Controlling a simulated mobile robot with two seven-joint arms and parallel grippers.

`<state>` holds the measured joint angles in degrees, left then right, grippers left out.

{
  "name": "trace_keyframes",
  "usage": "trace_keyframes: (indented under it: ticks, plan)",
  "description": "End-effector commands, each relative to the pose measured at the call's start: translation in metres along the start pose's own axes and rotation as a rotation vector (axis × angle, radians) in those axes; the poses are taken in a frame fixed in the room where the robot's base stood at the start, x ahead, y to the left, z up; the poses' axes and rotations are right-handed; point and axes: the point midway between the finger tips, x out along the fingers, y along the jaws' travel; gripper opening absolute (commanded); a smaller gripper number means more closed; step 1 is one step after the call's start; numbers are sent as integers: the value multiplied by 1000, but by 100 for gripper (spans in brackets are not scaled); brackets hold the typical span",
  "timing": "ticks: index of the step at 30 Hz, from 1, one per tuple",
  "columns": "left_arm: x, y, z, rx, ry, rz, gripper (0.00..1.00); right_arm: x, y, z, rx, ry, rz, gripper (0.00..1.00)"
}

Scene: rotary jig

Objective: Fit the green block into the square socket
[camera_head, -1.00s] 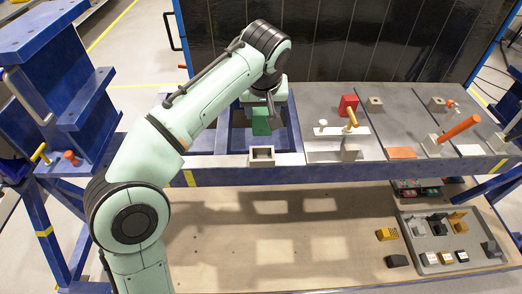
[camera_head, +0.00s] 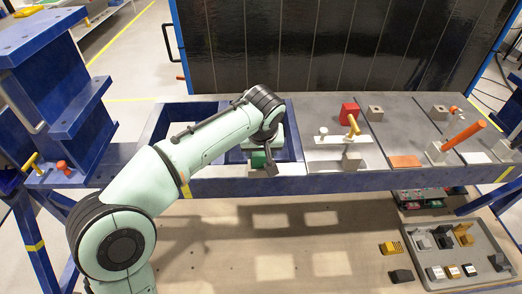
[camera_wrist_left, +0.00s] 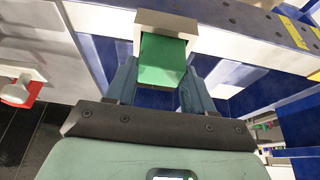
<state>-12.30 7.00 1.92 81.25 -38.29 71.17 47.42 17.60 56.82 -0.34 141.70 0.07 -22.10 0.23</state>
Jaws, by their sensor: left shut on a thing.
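My left gripper (camera_head: 265,160) is shut on the green block (camera_head: 258,159), low over the front part of the bench. In the left wrist view, the block (camera_wrist_left: 162,62) sits between the two fingers of my gripper (camera_wrist_left: 160,78). The grey square socket (camera_wrist_left: 168,24) is at the block's far end, its rim showing around that end. I cannot tell how deep the block is in the socket. My right gripper is not in view.
To the right is a light plate with a yellow handle (camera_head: 352,125) and a white knob. A red block (camera_head: 349,112) stands behind it. An orange handle (camera_head: 463,134) is farther right. A grey tray (camera_head: 412,250) of small parts lies on the lower shelf.

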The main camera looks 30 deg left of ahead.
Motion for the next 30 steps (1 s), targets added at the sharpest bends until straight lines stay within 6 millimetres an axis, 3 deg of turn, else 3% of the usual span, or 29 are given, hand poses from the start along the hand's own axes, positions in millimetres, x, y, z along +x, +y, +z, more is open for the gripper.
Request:
trace_keyframes:
  ticks: [5, 6, 8, 20, 30]
  plan:
    - [4, 0, 2, 0, 1, 1, 8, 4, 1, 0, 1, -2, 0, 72]
    - [4, 0, 2, 1, 0, 0, 59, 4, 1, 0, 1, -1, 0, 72]
    - [4, 0, 2, 1, -1, 0, 78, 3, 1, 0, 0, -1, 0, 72]
    - [-4, 0, -1, 1, 1, 1, 78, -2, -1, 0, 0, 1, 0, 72]
    - [-72, 1, -2, 1, 3, 3, 78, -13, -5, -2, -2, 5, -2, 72]
